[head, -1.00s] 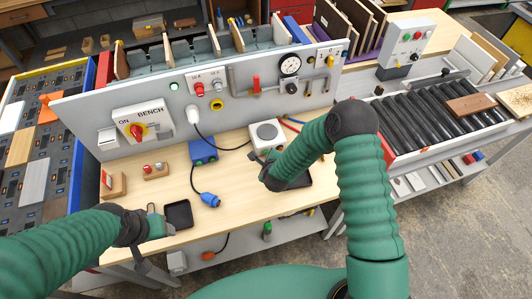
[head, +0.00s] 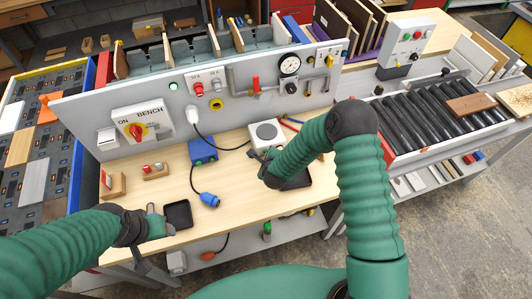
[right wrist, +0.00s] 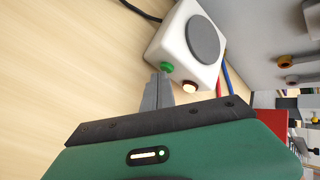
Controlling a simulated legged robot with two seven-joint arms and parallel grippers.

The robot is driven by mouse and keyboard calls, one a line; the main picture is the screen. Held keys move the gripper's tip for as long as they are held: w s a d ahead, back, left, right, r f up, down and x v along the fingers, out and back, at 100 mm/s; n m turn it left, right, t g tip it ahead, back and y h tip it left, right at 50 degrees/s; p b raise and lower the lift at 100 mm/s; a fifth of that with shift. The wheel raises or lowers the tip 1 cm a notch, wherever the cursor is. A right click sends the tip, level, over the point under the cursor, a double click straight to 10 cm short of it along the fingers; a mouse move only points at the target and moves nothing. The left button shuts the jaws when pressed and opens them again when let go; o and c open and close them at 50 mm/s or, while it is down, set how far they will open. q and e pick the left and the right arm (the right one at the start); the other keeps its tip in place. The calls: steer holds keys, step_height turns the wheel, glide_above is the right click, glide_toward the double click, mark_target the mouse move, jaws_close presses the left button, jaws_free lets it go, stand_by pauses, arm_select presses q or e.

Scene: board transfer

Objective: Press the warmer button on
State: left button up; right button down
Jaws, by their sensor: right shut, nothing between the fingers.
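The warmer (head: 266,134) is a white box with a grey round plate, standing at the back of the wooden bench. In the right wrist view the warmer (right wrist: 186,43) shows a green button (right wrist: 166,67) and a second, pale round button in a dark ring (right wrist: 203,88) on its near face. My right gripper (right wrist: 160,80) is shut and empty, its tips right by the green button; I cannot tell whether they touch. In the head view my right forearm partly covers this gripper. My left gripper (head: 155,224) is low by the black tray; its jaws are too small to read.
A black tray (head: 178,215) lies near the front edge. A blue box (head: 202,152) with a cable and a small block with red knobs (head: 155,171) stand left of the warmer. The grey panel (head: 235,103) rises behind. A roller conveyor (head: 435,105) is at right.

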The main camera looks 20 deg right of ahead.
steer(key=shift+s, duration=0.4)
steer(key=shift+s, duration=0.15)
steer(key=s, duration=0.5)
steer(key=shift+s+d, duration=0.15)
steer(key=shift+s, duration=0.25)
steer(key=shift+r, duration=0.1)
